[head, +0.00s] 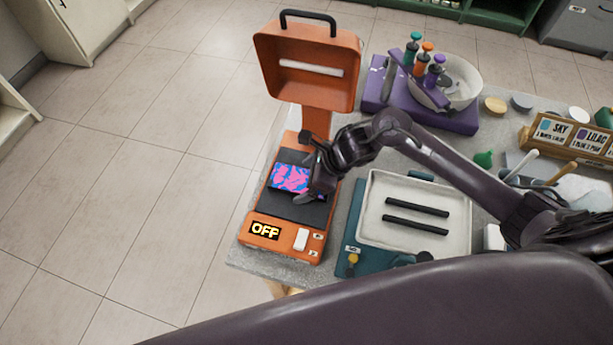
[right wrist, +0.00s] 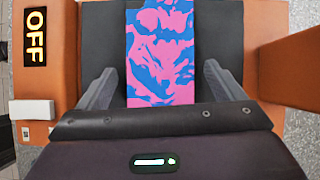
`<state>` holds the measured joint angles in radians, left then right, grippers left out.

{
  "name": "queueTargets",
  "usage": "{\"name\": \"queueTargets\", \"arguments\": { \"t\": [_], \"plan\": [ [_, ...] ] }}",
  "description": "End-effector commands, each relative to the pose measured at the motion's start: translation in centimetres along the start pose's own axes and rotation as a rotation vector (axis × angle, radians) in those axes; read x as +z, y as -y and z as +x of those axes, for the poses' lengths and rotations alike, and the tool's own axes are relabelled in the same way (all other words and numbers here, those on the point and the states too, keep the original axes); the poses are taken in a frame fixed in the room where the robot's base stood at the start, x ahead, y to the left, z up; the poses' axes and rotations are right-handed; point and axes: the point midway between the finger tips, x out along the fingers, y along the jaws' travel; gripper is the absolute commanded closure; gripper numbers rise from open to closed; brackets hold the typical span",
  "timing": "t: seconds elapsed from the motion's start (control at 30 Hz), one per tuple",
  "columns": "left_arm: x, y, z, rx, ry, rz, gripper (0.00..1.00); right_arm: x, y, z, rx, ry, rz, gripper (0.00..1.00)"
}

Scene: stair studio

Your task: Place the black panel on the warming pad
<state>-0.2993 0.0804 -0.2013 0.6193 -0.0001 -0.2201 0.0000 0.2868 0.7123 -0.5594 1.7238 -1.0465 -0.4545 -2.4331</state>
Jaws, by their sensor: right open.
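A pink-and-blue patterned panel (head: 290,178) lies on the dark warming pad (head: 299,208) of the orange machine (head: 255,243). No separate plain black panel shows. In the right wrist view the panel (right wrist: 160,50) lies flat on the dark pad (right wrist: 88,40). My right gripper (head: 311,172) is over the pad at the panel's right end. In the right wrist view its two fingers (right wrist: 160,82) are apart, one on each side of the panel, with gaps between. My left gripper is out of view.
A white tray (head: 380,235) with two black bars is to the right. A purple rack (head: 378,92) with bottles stands behind my arm.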

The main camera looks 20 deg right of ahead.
Motion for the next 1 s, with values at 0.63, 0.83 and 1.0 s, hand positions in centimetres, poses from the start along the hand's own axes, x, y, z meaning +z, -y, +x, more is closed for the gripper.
{"name": "queueTargets", "arguments": {
  "t": [0.63, 0.83, 1.0],
  "plan": [
    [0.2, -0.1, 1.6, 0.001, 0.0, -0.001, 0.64, 0.0, 0.1, -11.0, -0.003, -0.001, -0.003, 0.12],
    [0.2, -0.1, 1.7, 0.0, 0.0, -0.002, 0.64, 0.0, 0.0, -12.1, -0.001, -0.001, -0.001, 0.12],
    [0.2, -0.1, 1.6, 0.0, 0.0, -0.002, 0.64, 0.1, 0.0, -12.2, 0.0, -0.001, 0.0, 0.12]
  ]
}}
